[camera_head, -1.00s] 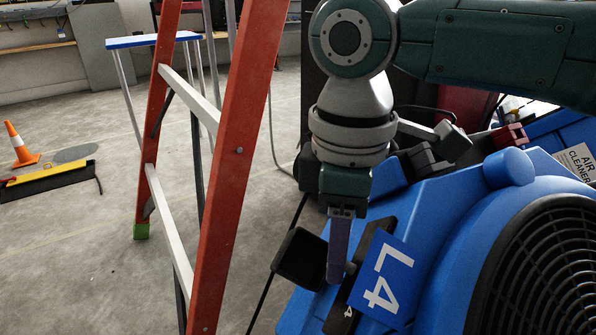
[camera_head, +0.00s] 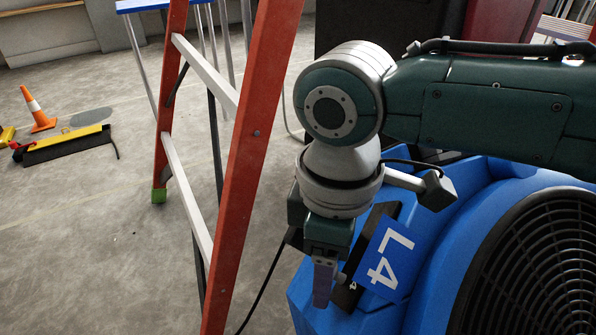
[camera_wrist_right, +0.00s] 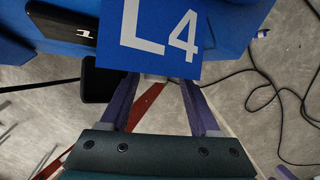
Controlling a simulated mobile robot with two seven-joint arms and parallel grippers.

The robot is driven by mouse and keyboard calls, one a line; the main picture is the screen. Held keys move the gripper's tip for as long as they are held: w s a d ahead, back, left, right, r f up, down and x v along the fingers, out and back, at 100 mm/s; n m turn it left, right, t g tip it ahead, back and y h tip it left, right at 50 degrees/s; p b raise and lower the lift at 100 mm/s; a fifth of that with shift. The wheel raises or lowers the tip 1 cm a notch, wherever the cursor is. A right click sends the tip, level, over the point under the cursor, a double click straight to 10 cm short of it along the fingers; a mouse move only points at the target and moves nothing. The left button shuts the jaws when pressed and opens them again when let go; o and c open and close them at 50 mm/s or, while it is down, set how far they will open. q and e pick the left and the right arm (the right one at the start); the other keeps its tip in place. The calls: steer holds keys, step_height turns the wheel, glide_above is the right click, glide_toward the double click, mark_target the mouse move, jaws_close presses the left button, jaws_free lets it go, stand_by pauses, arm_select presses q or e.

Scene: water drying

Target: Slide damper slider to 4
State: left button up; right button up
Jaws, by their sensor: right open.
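The blue air cleaner (camera_head: 425,215) fills the lower right of the head view. A black slotted panel (camera_head: 372,225) lies on its top, beside a blue plate marked L4 (camera_head: 388,258). My right gripper (camera_head: 322,296) points down at the panel's left edge, its fingers seen edge-on. In the right wrist view, the open fingers (camera_wrist_right: 160,86) stand either side of a small grey piece (camera_wrist_right: 152,78) under the L4 plate (camera_wrist_right: 160,35). A black square block (camera_wrist_right: 103,80) lies just outside the left finger. The panel's end (camera_wrist_right: 65,20) shows a 1. The slider's setting is unclear.
An orange ladder (camera_head: 248,150) stands close left of my right arm. A black fan grille (camera_head: 535,270) is at the right. Cables (camera_head: 265,280) run over the floor.

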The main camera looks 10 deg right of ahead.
steer(key=shift+w+r, duration=0.1)
step_height(320, 180, up, 10)
steer(key=p, duration=0.6)
